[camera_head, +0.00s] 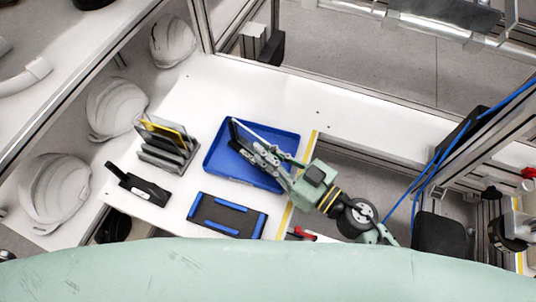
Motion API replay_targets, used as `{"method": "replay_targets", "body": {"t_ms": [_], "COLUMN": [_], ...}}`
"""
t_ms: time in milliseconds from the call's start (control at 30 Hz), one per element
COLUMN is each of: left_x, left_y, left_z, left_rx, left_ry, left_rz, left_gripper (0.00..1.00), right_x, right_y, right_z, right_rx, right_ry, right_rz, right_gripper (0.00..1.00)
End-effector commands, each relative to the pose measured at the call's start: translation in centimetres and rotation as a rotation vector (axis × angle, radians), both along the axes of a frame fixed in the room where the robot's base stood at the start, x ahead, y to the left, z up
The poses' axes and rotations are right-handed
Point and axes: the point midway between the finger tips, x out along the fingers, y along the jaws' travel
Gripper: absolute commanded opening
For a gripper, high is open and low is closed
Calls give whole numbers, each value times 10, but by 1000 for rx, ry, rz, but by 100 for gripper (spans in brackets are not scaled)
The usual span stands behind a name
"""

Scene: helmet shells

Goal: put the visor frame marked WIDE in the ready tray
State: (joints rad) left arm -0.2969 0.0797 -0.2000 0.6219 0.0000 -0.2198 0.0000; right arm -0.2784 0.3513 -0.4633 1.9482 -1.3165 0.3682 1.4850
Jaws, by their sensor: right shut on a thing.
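My right gripper (245,148) comes in from the right over the blue tray (212,160). It is shut on a thin dark piece (235,134), which looks like a visor frame and is tilted over the tray. No marking on it can be read, and my fingers hide part of it. I cannot tell whether it touches the tray floor. A grey rack (160,158) to the left holds upright thin plates, one of them yellow (166,130). My left gripper is not in view.
A dark pad with blue bars (230,216) lies in front of the tray. A black item with a white label (137,186) lies at the front left. White helmet shells (115,107) stand along the left. The white table (290,98) is clear behind the tray.

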Motion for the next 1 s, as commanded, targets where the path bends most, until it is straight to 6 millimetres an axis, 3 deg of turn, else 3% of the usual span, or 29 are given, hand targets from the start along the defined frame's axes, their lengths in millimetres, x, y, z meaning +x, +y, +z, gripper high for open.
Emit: {"method": "replay_targets", "body": {"t_ms": [333, 367, 567, 1000], "left_x": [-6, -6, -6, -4], "left_y": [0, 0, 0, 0], "left_z": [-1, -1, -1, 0], "left_rx": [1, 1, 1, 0], "left_ry": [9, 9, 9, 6], "left_rz": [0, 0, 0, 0], "left_gripper": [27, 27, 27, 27], "right_x": [0, 0, 0, 0], "right_y": [0, 0, 0, 0], "right_z": [-2, -2, -2, 0], "right_rx": [1, 0, -1, -1], "right_ry": [-1, -1, -1, -1], "right_rz": [0, 0, 0, 0], "right_gripper": [0, 12, 30, 30]}}
